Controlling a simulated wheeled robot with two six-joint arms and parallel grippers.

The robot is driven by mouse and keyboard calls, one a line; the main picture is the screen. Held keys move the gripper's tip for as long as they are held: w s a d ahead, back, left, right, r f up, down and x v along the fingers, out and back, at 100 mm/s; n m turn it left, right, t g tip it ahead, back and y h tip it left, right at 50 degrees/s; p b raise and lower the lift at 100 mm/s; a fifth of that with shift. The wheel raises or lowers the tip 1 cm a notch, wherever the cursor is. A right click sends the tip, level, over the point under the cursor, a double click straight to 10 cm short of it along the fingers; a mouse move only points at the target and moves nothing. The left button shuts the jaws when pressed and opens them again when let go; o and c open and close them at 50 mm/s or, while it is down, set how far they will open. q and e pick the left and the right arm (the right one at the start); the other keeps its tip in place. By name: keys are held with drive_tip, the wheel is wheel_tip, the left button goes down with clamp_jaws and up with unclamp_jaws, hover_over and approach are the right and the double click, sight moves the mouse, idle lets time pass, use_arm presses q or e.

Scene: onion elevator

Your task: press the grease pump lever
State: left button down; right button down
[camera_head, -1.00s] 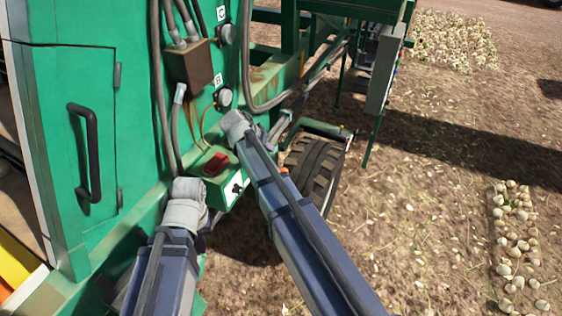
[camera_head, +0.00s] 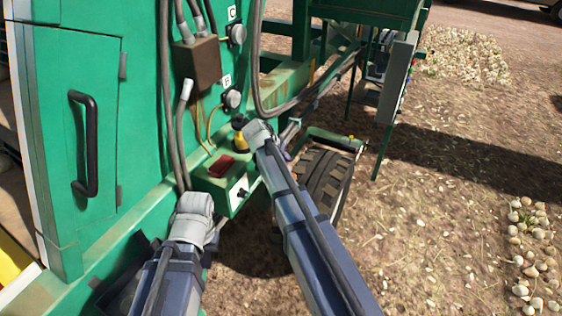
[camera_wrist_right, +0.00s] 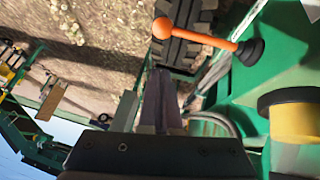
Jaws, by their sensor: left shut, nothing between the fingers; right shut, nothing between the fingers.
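The grease pump shows in the right wrist view as a yellow cylinder (camera_wrist_right: 294,118) with a black cap. Near it, an orange lever (camera_wrist_right: 203,38) with a ball end rises from a black boot. In the head view the yellow cylinder (camera_head: 240,143) sits beside my right gripper (camera_head: 262,134); the lever cannot be made out there. My right gripper's fingers (camera_wrist_right: 160,100) are shut and empty, apart from the lever in the picture. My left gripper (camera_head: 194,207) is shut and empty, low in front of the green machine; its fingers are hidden.
A green box with a red switch (camera_head: 222,166) lies between my grippers. Cables and a brown box (camera_head: 195,62) are above. A wheel (camera_head: 325,180) is right of my right arm. A door handle (camera_head: 84,140) is left. Onions (camera_head: 535,255) lie on open ground.

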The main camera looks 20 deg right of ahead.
drive_tip(key=f+b, duration=0.1)
drive_tip(key=f, duration=0.1)
drive_tip(key=d+f+b, duration=0.1)
drive_tip(key=f+b, duration=0.1)
drive_tip(key=shift+d+f, duration=0.1)
drive_tip(key=shift+f, duration=0.2)
drive_tip(key=shift+s+f+b, duration=0.25)
drive_tip(key=shift+f+b, duration=0.35)
drive_tip(key=shift+b, duration=0.25)
drive_tip(key=shift+s+d+f+t+b, duration=0.1)
drive_tip(key=shift+s+f+t+b, duration=0.2)
drive_tip(key=shift+f+b, duration=0.3)
wheel_tip(320, 180, down, 5)
drive_tip(key=m+t+y+b, duration=0.1)
drive_tip(key=t+y+b, duration=0.1)
drive_tip(key=b, duration=0.3)
drive_tip(key=shift+s+d+y, duration=0.1)
drive_tip(key=shift+d+y, duration=0.05)
drive_tip(key=shift+y, duration=0.25)
drive_tip(key=shift+f+b, duration=0.75)
drive_tip(key=shift+b, duration=0.05)
drive_tip(key=shift+a, duration=0.2)
